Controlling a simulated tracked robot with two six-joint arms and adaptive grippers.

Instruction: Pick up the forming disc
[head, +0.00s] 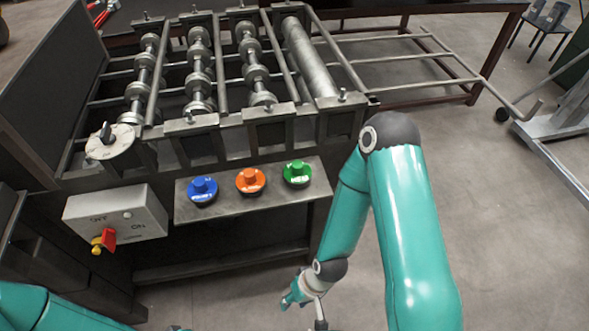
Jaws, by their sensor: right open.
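Three coloured discs with raised knobs stand in a row on the grey metal shelf (228,205) at the front of the forming machine: a blue disc (202,190), an orange disc (250,181) and a green disc (297,173). Their white labels are too small to read, so I cannot tell which is the forming disc. My right gripper (319,318) is at the bottom edge, partly cut off, below and apart from the shelf and discs. It is open, and I see nothing in it. My left arm shows at the bottom left; its gripper is not clearly visible.
The machine's rollers (252,65) and frame rise behind the shelf. A grey switch box (115,219) with a red and yellow switch is left of the shelf, below a round dial (110,141). A rack (400,58) extends at the back right.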

